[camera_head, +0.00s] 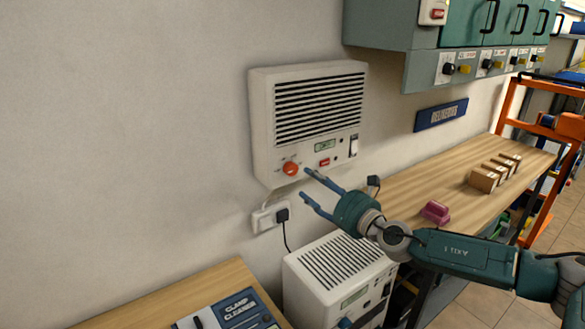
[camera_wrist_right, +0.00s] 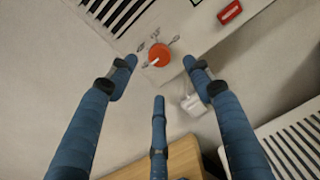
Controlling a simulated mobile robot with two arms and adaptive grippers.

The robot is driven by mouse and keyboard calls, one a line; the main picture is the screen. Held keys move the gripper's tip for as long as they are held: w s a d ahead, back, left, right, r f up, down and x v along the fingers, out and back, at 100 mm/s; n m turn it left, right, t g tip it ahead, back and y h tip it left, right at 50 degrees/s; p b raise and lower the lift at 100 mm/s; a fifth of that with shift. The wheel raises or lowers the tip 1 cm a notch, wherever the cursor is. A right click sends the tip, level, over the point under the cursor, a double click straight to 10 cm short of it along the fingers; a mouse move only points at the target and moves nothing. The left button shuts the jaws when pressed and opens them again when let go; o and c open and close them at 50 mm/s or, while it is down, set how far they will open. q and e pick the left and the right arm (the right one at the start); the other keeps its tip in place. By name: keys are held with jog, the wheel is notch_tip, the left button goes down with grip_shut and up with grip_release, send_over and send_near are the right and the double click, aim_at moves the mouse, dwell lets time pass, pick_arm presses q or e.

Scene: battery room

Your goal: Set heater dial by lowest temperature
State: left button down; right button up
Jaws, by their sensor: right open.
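A white heater (camera_head: 308,120) with a black slatted grille is fixed to the wall. Its orange-red dial (camera_head: 291,169) sits low on its front at the left, with small marks around it that are too small to read. The dial also shows in the right wrist view (camera_wrist_right: 159,55), with a pale pointer towards the lower left. A small display (camera_head: 325,146) is right of the dial. My right gripper (camera_head: 304,185) is open and empty, just right of and below the dial, apparently apart from it. In the wrist view its fingers spread to either side below the dial. My left gripper is not visible.
A socket with a plug (camera_head: 270,216) is below the heater. A second white unit (camera_head: 340,280) stands lower down. A wooden bench (camera_head: 410,185) at right holds a pink object (camera_head: 435,212) and several small boxes. Teal cabinets hang above it.

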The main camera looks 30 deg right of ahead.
aim_at(294, 170)
jog(key=w, duration=0.1)
jog(key=w+p, duration=0.1)
jog(key=w, duration=0.2)
jog(key=shift+w+a+r, duration=0.35)
jog(key=shift+w, duration=0.05)
jog(key=w, duration=0.2)
jog(key=shift+w+a+f+p, duration=0.2)
jog(key=shift+w+f+p, duration=0.05)
jog(key=shift+w+p, duration=0.1)
jog(key=shift+w+a, duration=0.1)
jog(key=shift+w, duration=0.45)
jog(key=shift+c, duration=1)
jog(key=c, duration=0.9)
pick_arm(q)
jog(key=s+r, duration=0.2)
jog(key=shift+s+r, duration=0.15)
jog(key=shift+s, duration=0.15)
pick_arm(e)
jog(key=shift+c, duration=0.2)
